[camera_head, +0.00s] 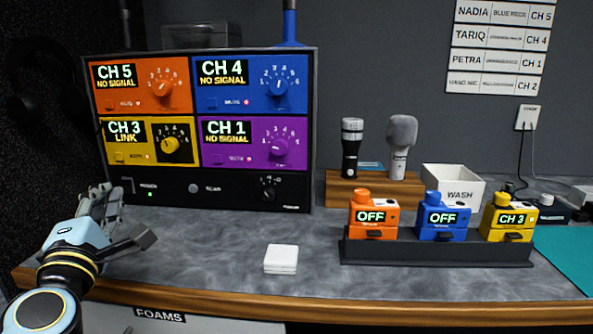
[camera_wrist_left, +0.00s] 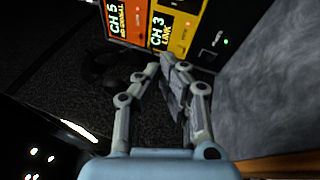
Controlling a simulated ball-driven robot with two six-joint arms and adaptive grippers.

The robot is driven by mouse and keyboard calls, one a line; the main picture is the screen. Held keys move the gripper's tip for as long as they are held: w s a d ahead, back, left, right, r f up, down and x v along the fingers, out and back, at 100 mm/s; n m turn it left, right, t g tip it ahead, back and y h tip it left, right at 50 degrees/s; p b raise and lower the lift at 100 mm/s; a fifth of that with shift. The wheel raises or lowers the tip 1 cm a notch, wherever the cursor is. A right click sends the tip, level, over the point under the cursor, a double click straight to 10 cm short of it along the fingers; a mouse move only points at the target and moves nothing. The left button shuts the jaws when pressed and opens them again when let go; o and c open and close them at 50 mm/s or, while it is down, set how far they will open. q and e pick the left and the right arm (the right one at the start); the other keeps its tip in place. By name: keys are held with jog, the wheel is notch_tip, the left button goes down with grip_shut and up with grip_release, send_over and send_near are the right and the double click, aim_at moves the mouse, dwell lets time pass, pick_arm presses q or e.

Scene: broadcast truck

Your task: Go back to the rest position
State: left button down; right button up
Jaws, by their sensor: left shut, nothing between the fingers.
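My left gripper (camera_head: 120,218) is at the left of the bench in the head view, over the bench's front left corner. It is shut and empty. In the left wrist view its fingers (camera_wrist_left: 172,80) come together with nothing between them. It is apart from the receiver rack (camera_head: 205,190), which stands behind it with orange, blue, yellow and purple panels. The yellow panel reads CH 3 LINK; the other panels read NO SIGNAL. My right gripper is in neither view.
A white block (camera_head: 281,256) lies on the bench (camera_head: 220,235). A black tray (camera_head: 400,254) at the right holds orange, blue and yellow packs. Two microphones stand in a wooden holder (camera_head: 372,190) beside a white WASH bin (camera_head: 453,180). The bench's middle is mostly clear.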

pick_arm(q)
jog(key=s+d+f+m+g+h, duration=0.7)
jog(key=s+d+f+m+h, duration=0.4)
jog(key=m, duration=0.7)
jog(key=s+a+f+m+g+y, duration=0.2)
jog(key=s+a+g, duration=0.1)
jog(key=s, duration=0.4)
jog(key=s+a+f+m+g+y, duration=0.2)
jog(key=s+g+y, duration=0.15)
jog(key=s, duration=0.35)
jog(key=s+a+f+m+g+y, duration=0.2)
jog(key=s+a+g, duration=0.15)
jog(key=s, duration=0.35)
notch_tip(320, 180, down, 27)
jog(key=s+a+g, duration=0.1)
jog(key=s, duration=0.2)
jog(key=s+a+f+g, duration=0.1)
jog(key=s+f, duration=1.3)
jog(key=s, duration=0.3)
jog(key=shift+s+a+n+h, duration=0.15)
jog(key=shift+n+h, duration=0.2)
jog(key=shift+n, duration=0.05)
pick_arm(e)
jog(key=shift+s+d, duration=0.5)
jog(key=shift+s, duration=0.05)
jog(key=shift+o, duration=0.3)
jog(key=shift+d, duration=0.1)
